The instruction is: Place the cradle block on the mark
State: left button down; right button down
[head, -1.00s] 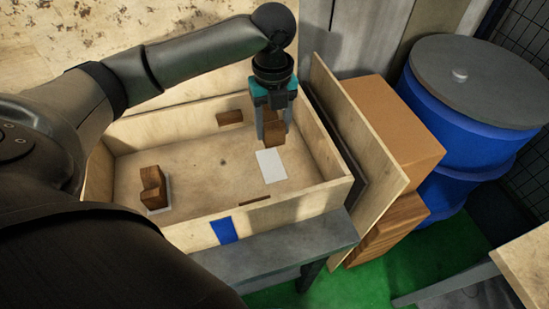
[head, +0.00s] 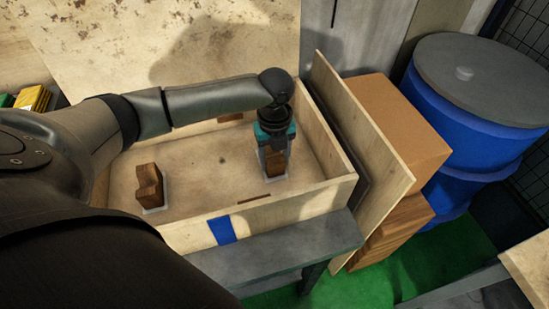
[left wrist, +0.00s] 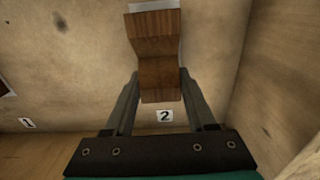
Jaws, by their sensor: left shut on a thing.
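My left gripper (head: 274,168) is shut on the brown wooden cradle block (head: 274,159), in the right part of the plywood crate. In the left wrist view, the block (left wrist: 158,70) shows its notched top between the two fingers. The white mark (left wrist: 152,6) peeks out past the block's far end; most of it is hidden beneath. The block is over the mark and low; I cannot tell whether it touches it. A second cradle block (head: 149,183) stands on a white patch at the crate's left. My right gripper is not in view.
The plywood crate's front wall (head: 290,207) carries a blue patch (head: 222,230). A printed "2" label (left wrist: 165,116) lies near the held block. An upright board (head: 365,150), cardboard box (head: 405,125) and blue drum (head: 470,110) stand to the right. The crate's middle floor is clear.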

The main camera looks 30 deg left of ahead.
aim_at(275, 156)
pick_arm(q)
jog(key=shift+f, duration=0.1)
jog(key=shift+c, duration=1.1)
grip_release()
notch_tip(275, 156, up, 12)
jog(key=p, duration=0.2)
jog(key=shift+p, duration=0.35)
